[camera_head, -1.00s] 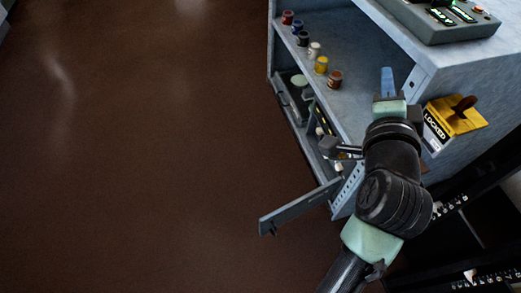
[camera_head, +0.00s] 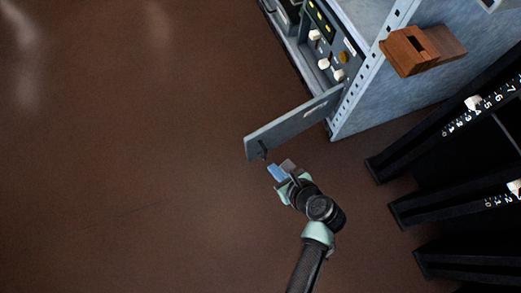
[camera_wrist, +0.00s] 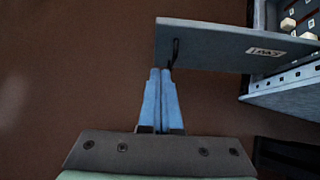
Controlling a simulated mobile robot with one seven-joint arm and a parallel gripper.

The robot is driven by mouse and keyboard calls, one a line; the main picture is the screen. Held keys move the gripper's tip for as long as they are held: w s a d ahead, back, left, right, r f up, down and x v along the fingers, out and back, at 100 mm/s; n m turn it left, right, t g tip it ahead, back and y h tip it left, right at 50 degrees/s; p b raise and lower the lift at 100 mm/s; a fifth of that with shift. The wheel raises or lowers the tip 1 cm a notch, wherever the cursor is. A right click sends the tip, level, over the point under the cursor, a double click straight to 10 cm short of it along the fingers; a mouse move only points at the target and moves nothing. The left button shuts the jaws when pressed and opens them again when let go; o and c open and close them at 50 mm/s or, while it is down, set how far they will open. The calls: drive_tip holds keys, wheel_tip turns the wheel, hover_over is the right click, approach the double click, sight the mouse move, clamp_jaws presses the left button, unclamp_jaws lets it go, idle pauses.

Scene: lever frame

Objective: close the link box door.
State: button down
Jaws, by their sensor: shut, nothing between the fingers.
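The link box door (camera_head: 293,123) is a flat grey panel. It stands open, swung out to the left from the right end of the grey cabinet's front. A small dark handle (camera_head: 263,149) sits near its free end. In the wrist view the door (camera_wrist: 220,45) spans the upper right, with a label and the dark handle (camera_wrist: 175,52) near its left end. My gripper (camera_head: 276,172) has blue fingers, is shut and empty, and is just below the free end of the door. In the wrist view my fingertips (camera_wrist: 160,72) are close to the handle; I cannot tell whether they touch.
The open link box (camera_head: 333,55) shows several pale knobs inside. A brown wooden block (camera_head: 422,50) sticks out of the cabinet side (camera_head: 385,105). Black frames with numbered scales (camera_head: 455,125) stand at the right. The brown floor left of the door is clear.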

sight(250, 143)
drive_tip(key=b+x, duration=0.2)
drive_tip(key=x, duration=0.2)
drive_tip(key=w+r+b+x, duration=0.1)
drive_tip(key=b+x, duration=0.2)
drive_tip(key=x, duration=0.1)
drive_tip(key=b+x, duration=0.3)
drive_tip(key=shift+w+a, duration=0.45)
drive_tip(key=shift+w, duration=0.05)
drive_tip(key=shift+w+a+r, duration=0.15)
drive_tip(key=shift+w+a, duration=0.05)
drive_tip(key=shift+w, duration=0.15)
